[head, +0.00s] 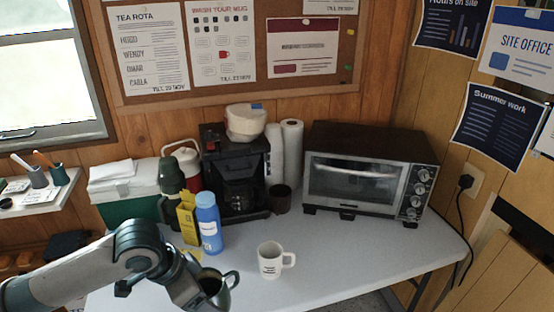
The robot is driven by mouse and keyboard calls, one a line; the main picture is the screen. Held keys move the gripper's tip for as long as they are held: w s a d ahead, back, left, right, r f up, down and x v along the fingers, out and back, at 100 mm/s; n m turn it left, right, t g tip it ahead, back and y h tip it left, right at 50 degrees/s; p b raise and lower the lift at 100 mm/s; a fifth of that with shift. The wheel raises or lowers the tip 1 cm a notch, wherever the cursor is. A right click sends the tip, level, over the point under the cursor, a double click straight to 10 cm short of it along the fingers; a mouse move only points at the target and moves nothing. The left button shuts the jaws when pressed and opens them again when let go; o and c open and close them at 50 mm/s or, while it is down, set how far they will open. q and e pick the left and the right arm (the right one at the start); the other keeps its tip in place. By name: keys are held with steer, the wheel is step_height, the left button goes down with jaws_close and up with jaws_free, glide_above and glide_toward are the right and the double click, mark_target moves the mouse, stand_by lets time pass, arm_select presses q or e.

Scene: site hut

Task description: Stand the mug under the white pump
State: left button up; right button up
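A white mug (270,262) with dark print stands upright on the table, its handle to the right. A white-topped container with a red lower part (181,155) stands at the back left, partly hidden by a dark green flask (171,184); I cannot make out a pump spout on it. My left gripper (222,288) is low in the picture, left of the white mug and apart from it. Its fingertips are hard to make out, so I cannot tell whether it is open or holds anything. My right gripper is out of view.
A blue bottle (208,224) and yellow carton (188,219) stand before the coffee maker (236,175). A toaster oven (357,178) is at right. The table (345,252) is clear right of the mug.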

arm_select(q)
steer(key=shift+w+a+r+n+t+y, duration=0.15)
steer(key=shift+w+a+r+n+t, duration=0.15)
steer(key=shift+r+n, duration=0.3)
steer(key=shift+w+a+r+n+t+y, duration=0.2)
steer(key=shift+w+a+r+n, duration=0.1)
steer(key=shift+r+n, duration=0.25)
steer(key=w+a+r+n+t+y, duration=0.1)
steer(key=w+a+r+n+y, duration=0.2)
steer(key=r+n, duration=0.3)
steer(key=shift+w+a+r+n, duration=0.25)
steer(key=shift+a+r+n, duration=0.1)
steer(key=shift+n, duration=0.8)
steer(key=shift+f, duration=0.1)
stand_by(0.6)
steer(key=s+f, duration=0.1)
steer(key=f, duration=0.3)
steer(key=s+f, duration=0.1)
steer(key=f, duration=0.4)
steer(key=s+f, duration=0.1)
steer(key=f, duration=0.3)
steer(key=shift+s+f, duration=0.35)
steer(key=shift+f, duration=0.05)
steer(key=shift+a, duration=0.1)
